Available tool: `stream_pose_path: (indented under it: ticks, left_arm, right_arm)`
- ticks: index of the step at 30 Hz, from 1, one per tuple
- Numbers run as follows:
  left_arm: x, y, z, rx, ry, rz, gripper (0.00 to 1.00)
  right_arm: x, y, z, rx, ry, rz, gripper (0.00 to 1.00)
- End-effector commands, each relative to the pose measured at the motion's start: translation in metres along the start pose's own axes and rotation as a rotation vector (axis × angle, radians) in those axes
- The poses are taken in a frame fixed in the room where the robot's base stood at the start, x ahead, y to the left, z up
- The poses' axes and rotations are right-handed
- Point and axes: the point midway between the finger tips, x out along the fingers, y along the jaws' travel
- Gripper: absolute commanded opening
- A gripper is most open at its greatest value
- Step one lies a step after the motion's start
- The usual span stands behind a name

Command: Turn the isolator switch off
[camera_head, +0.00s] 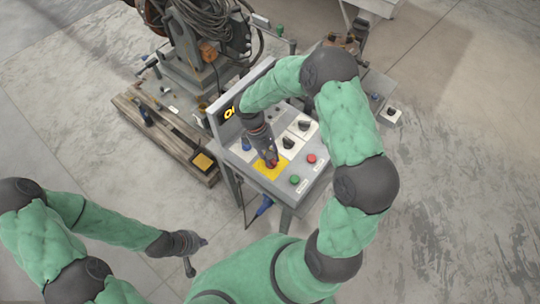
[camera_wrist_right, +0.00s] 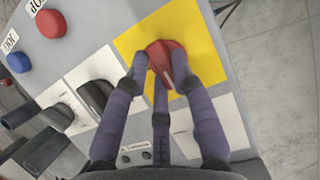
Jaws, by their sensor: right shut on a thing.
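The isolator switch is a red rotary knob (camera_wrist_right: 163,58) on a yellow plate (camera_wrist_right: 203,38) in the right wrist view. The knob has a pale marker line on it. My right gripper (camera_wrist_right: 163,75) has its fingers around the knob and is shut on it. In the head view, my right gripper (camera_head: 270,162) points down at the yellow plate (camera_head: 270,171) on the control panel (camera_head: 310,177) and mostly covers the knob. My left gripper (camera_head: 198,256) is empty, with its fingers apart, at the lower left, away from the panel.
Black rotary switches (camera_wrist_right: 97,93) on white plates sit beside the yellow plate. A red button (camera_wrist_right: 51,23) and a blue button (camera_wrist_right: 18,62) are further left. A green button (camera_head: 295,180) is near the panel's front. A wooden pallet (camera_head: 165,135) with machinery stands left of the panel.

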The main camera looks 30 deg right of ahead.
Motion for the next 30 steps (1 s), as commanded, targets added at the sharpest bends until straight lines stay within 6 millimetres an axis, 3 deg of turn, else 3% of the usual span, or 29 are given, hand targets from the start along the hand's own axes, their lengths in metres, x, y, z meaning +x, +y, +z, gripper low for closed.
stream_pose_path:
  ticks: [1,3,23,30]
  left_arm:
    - [0.001,0.0,0.0,0.0,0.0,0.0,0.0]
    - [0.001,0.0,0.0,0.0,0.0,0.0,0.0]
    - [0.0,0.0,0.0,0.0,0.0,0.0,0.0]
    - [0.0,0.0,0.0,0.0,0.0,0.0,0.0]
  right_arm:
    - [0.007,-0.004,0.004,-0.008,-0.019,-0.007,0.33]
    - [0.007,-0.004,0.004,-0.008,-0.019,-0.008,0.49]
    - [0.002,-0.001,0.001,-0.002,-0.005,-0.002,0.49]
    - [-0.022,0.0,0.0,0.0,0.0,0.0,0.49]
